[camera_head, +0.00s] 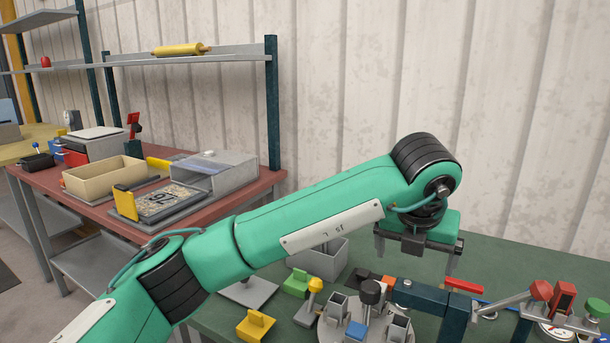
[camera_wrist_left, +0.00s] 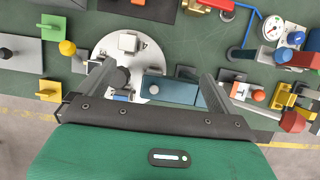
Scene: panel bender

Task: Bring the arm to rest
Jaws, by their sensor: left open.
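My left arm, green with black joint covers, reaches across the head view from the lower left to the upper right. Its left gripper (camera_head: 415,262) points down above the green table (camera_head: 500,250). The jaws are open and nothing is between them in the head view. In the left wrist view the two fingers of the left gripper (camera_wrist_left: 160,88) stand apart over a dark blue fixture block (camera_wrist_left: 170,90) and a round light plate (camera_wrist_left: 110,50). The fingers appear to be above these, but the exact gap cannot be told. My right gripper is in neither view.
Red-handled clamps (camera_head: 541,290) and a gauge (camera_wrist_left: 272,28) stand to the right. A red-brown bench (camera_head: 230,187) with a beige bin (camera_head: 105,178) is at left.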

